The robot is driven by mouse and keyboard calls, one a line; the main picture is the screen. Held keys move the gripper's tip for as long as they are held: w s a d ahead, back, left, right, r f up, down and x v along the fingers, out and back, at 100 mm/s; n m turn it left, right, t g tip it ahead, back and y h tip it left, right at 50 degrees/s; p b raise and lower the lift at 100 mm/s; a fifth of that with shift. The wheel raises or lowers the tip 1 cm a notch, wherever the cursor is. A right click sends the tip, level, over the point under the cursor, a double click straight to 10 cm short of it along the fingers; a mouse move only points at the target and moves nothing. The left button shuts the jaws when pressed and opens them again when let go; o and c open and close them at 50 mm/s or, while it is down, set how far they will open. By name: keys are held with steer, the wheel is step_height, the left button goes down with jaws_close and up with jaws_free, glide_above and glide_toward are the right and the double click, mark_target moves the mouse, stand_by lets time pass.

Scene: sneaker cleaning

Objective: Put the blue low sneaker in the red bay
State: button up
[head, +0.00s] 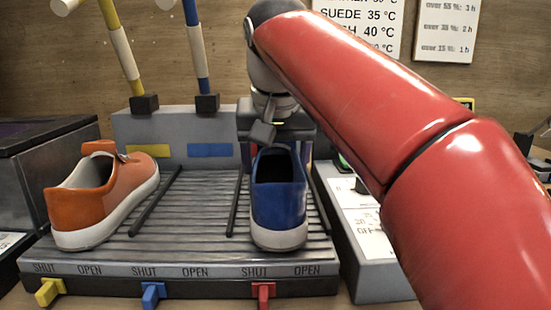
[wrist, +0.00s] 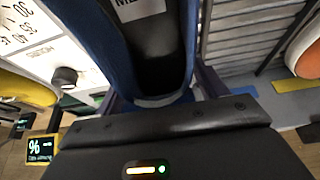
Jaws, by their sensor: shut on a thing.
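The blue low sneaker (head: 278,207) is over the rightmost bay of the slatted rack, between two black divider bars, with its white-soled end toward the front. This is the red bay (head: 240,240), with a red lever (head: 263,293) at its front under the word SHUT. My gripper (head: 279,146) is shut on the sneaker's far end, with the arm coming down from the right. The wrist view shows the sneaker's dark inside (wrist: 158,60) and its rim close to the gripper (wrist: 160,100). I cannot tell whether the sole touches the slats.
An orange sneaker (head: 103,195) sits in the left bay with the yellow lever (head: 48,291). The middle bay (head: 190,210), with the blue lever (head: 152,294), is empty. A grey panel with a knob (head: 361,187) stands right of the rack. A dark box (head: 50,160) stands left.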

steer(key=shift+f+b, duration=0.35)
steer(key=shift+f, duration=0.1)
steer(key=o, duration=1.3)
